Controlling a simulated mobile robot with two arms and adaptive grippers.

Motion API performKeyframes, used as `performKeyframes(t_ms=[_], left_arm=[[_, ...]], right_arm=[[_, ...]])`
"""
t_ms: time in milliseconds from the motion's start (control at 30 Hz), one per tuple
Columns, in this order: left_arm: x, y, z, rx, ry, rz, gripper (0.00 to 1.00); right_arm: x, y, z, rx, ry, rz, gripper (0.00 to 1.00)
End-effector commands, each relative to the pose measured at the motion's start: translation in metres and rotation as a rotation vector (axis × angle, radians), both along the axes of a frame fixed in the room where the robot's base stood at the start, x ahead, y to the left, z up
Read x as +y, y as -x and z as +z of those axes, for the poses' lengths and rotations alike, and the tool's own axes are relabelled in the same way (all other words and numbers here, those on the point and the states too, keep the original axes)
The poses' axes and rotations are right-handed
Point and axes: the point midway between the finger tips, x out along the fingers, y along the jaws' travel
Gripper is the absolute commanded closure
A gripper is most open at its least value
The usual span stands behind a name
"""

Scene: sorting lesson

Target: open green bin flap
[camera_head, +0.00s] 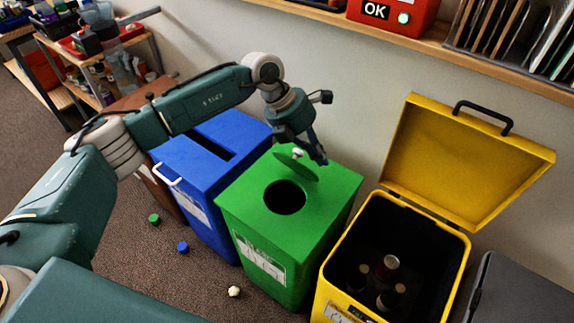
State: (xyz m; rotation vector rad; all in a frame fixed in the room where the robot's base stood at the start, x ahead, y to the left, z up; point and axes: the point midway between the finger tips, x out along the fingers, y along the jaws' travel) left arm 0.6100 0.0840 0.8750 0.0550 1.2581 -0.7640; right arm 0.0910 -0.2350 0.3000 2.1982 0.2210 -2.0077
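The green bin (325,208) stands in the middle, with a dark round hole (285,197) in its top. Its round green flap (291,163) is off the hole, at the hole's far side, and the hole is uncovered. A small pale knob (298,153) shows on the flap. My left gripper (319,158) is just above and beside the flap, pointing down. Its dark fingers overlap the flap's right edge in the picture; I cannot tell whether they touch it or how far they are apart. My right gripper is out of view.
A blue bin (210,188) with a slot stands to the left, under my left arm. A yellow bin (452,247) with its lid (461,160) raised holds bottles at the right. A grey bin (515,295) is beyond it. Bottle caps lie on the floor (130,270).

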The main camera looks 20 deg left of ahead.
Motion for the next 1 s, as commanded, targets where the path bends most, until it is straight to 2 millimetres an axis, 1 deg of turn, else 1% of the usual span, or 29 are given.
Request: performKeyframes(t_ms=[33,100,200,333,433,567,667,800,900,1000], left_arm=[[-0.010,0.011,-0.015,-0.024,0.075,-0.026,1.00],[-0.024,0.020,-0.029,-0.083,0.175,-0.052,1.00],[-0.038,0.033,-0.042,-0.180,0.298,-0.062,1.00],[-0.041,0.048,-0.052,-0.320,0.418,-0.029,1.00],[-0.034,0.058,-0.056,-0.435,0.470,0.022,1.00],[-0.011,0.072,-0.060,-0.584,0.482,0.114,1.00],[0.015,0.085,-0.063,-0.691,0.446,0.195,1.00],[0.059,0.106,-0.067,-0.817,0.339,0.301,1.00],[0.088,0.121,-0.070,-0.879,0.249,0.359,1.00],[0.110,0.132,-0.071,-0.917,0.172,0.394,1.00]], right_arm=[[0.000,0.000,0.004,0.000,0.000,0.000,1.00],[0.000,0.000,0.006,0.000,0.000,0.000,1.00],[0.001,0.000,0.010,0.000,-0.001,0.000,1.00],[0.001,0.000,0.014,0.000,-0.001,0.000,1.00],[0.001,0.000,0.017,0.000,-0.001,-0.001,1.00],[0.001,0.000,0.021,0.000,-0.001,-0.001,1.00],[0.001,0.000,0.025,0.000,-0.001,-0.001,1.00],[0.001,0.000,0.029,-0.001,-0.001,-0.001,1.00],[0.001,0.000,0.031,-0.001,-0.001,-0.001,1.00],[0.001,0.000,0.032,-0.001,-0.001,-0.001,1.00]])
